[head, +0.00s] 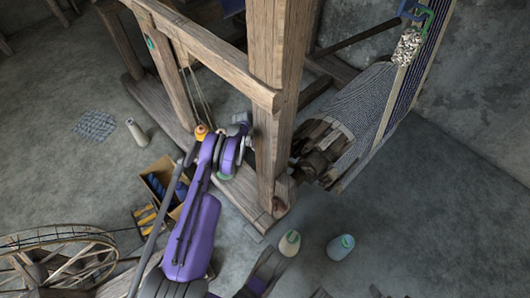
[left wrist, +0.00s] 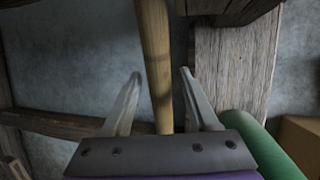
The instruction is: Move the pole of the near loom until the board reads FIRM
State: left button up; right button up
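The near loom has a thick wooden upright post (head: 272,100) and a top beam (head: 205,45) in the head view. My left arm, purple, reaches up to the left side of this post, and its gripper fingers are hidden there. In the left wrist view, a round light-brown wooden pole (left wrist: 155,50) runs upright between the two fingers of my left gripper (left wrist: 160,76). The fingers stand apart, with a gap on both sides of the pole; I cannot tell how deep it sits between them. No readable board shows. My right gripper is not in view.
Striped cloth (head: 365,110) and a wooden roller (head: 318,150) lie right of the post. Two yarn cones, one pale (head: 289,243) and one grey (head: 341,247), stand on the floor. An open box (head: 157,182) and a spinning wheel (head: 60,250) are at left. Bare floor lies at right.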

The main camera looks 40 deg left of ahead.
pick_arm(q)
grip_shut()
dwell(1.2)
